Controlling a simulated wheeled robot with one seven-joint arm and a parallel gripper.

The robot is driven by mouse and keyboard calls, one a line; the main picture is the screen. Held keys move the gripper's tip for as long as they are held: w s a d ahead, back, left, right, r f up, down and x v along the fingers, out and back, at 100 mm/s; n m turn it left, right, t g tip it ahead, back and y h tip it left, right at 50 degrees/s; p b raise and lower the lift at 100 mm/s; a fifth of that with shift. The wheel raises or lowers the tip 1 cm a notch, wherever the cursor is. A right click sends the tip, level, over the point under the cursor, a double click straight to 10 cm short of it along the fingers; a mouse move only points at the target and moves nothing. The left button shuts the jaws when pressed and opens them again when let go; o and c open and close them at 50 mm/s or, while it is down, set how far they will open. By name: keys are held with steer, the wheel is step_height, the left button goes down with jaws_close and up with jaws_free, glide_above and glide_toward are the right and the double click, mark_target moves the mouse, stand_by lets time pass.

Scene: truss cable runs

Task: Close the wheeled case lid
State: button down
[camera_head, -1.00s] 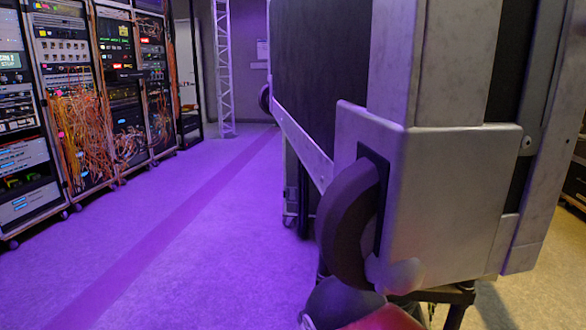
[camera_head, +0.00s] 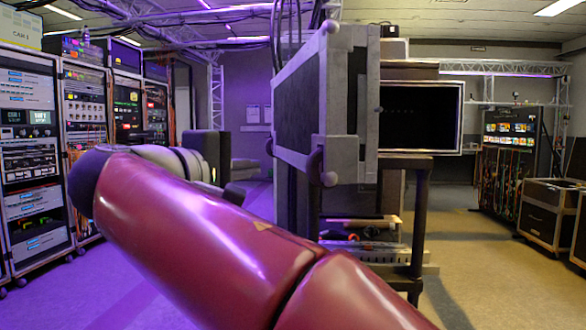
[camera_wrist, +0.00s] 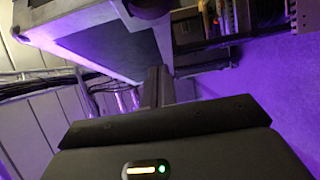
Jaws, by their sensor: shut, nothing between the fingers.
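The wheeled case (camera_head: 410,68) stands right of centre in the head view, open, with a dark, screen-like face towards me. A panel that looks like its lid (camera_head: 296,108) stands swung out to the left, dark with a silver frame and rounded knobs or wheels at its corners. In the wrist view, a silver-edged dark panel (camera_wrist: 95,35), apparently the lid, fills the upper left. My gripper (camera_wrist: 156,75) is shut and empty, its dark fingers just below that panel; contact cannot be told. In the head view my maroon arm hides the lower left of the stand.
Equipment racks (camera_head: 32,150) line the left wall. A shelf of loose gear (camera_head: 362,232) sits below the case. More cases (camera_head: 548,212) and a rack (camera_head: 510,140) stand at the right. Cables hang above the lid. Floor between the case and right-hand cases is open.

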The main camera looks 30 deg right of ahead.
steer(key=w+d+p, duration=0.1)
steer(key=w+d, duration=0.2)
steer(key=d, duration=0.8)
steer(key=shift+w+d+r+h+p, duration=0.25)
steer(key=shift+d+r+h+p, duration=0.1)
steer(key=shift+r, duration=0.1)
